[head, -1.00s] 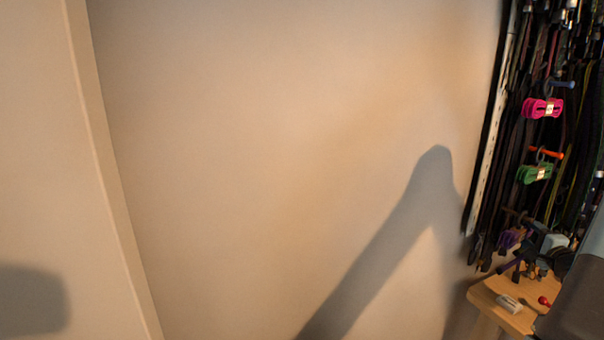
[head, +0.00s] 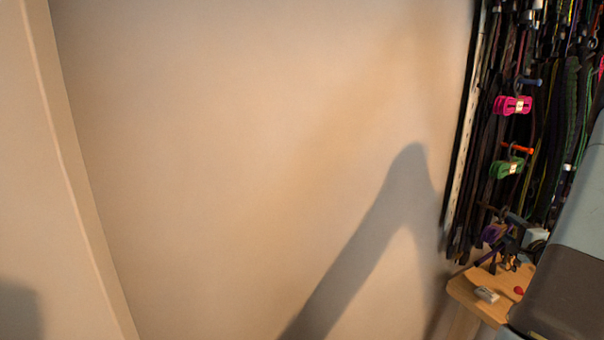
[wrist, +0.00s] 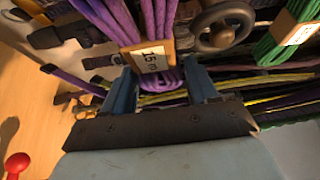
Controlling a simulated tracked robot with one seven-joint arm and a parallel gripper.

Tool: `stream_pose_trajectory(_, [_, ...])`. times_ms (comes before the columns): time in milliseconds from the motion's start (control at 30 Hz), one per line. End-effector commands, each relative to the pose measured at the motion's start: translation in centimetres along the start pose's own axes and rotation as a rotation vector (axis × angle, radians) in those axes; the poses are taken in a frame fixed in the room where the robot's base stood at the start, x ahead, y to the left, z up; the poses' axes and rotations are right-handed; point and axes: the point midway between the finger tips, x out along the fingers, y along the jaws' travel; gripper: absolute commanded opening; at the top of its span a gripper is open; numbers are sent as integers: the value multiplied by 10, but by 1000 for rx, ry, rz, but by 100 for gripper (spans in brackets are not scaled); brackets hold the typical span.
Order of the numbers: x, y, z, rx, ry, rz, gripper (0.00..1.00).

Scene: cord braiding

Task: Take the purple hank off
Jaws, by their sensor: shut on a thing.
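A dark ring (wrist: 222,28) shows to the right of the band. Whether the hank still hangs on its peg is hard to tell.
A green hank (head: 507,168) on an orange peg and a pink hank (head: 512,105) on a blue peg hang above. Dark cords crowd the rack. A wooden table (head: 464,289) below holds a white item (head: 487,294) and a red item (head: 519,290). A bare wall (head: 250,150) fills the left.

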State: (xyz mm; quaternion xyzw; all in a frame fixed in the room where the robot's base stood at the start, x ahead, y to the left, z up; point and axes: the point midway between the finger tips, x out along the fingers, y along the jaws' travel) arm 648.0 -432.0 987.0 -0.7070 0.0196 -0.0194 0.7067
Motion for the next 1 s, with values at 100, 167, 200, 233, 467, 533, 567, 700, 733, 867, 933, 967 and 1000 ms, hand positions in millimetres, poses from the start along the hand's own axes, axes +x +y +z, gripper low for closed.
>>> stream_pose_trajectory(100, [-5,0,-3,0,2,-1,3])
stream_pose_trajectory(167, [-7,0,-4,0,2,0,3])
stream_pose_trajectory(200, [-9,0,-5,0,2,0,3])
stream_pose_trajectory(233, [-10,0,-6,0,2,0,3])
stream_pose_trajectory(467, [-18,0,-10,0,2,0,3])
stream_pose_trajectory(533, [-21,0,-11,0,2,0,3])
stream_pose_trajectory(567, [-22,0,-11,0,2,0,3])
stream_pose_trajectory(700, [-27,0,-14,-1,1,0,3])
stream_pose_trajectory(733, [-28,0,-14,-1,1,0,3])
stream_pose_trajectory(867, [-32,0,-16,-1,2,0,3])
stream_pose_trajectory(933, [-35,0,-17,0,2,0,3])
stream_pose_trajectory(967, [-36,0,-18,0,2,0,3])
stream_pose_trajectory(1000, [-37,0,-18,0,2,0,3])
